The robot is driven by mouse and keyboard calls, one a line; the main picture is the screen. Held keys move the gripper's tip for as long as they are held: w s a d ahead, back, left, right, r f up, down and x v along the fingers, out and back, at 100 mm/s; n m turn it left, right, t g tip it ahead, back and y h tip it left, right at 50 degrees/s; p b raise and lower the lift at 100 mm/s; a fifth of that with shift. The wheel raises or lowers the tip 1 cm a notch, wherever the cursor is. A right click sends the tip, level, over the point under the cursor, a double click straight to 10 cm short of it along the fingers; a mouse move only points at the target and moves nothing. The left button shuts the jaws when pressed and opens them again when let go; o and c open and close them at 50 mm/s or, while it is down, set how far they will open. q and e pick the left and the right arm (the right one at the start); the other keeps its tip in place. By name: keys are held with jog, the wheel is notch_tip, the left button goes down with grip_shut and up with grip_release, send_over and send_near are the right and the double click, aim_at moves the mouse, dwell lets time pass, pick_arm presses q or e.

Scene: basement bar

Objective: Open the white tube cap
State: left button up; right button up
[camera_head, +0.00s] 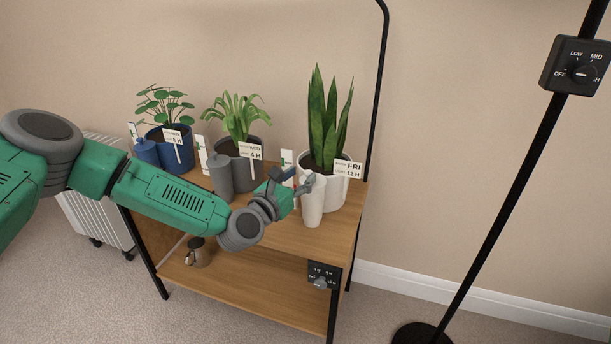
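The white tube (313,207) stands upright on the shelf's top board, in front of the white pot (337,195). My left gripper (301,176) is at the upper left of the tube, by its top end. Its fingers look spread apart, with one light grey finger overlapping the tube's top in the picture. I cannot tell whether it touches the tube. The cap is partly hidden by this finger, and nothing shows clearly between the fingers. My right gripper is not in view.
A grey tube (220,178) and blue tube (146,152) stand by the grey pot (252,167) and blue pot (178,155). The snake plant (323,125) rises behind the white tube. A black frame post (377,100) stands at right. A watering can (199,253) is below.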

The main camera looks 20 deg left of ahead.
aim_at(308, 175)
pick_arm(q)
jog(key=shift+w+d, duration=0.55)
jog(key=shift+w, duration=0.35)
jog(key=shift+w+d+r, duration=0.15)
jog(key=shift+w+d, duration=0.1)
jog(key=shift+d, duration=0.25)
jog(key=shift+a, duration=0.35)
grip_shut()
jog(key=shift+a, duration=0.1)
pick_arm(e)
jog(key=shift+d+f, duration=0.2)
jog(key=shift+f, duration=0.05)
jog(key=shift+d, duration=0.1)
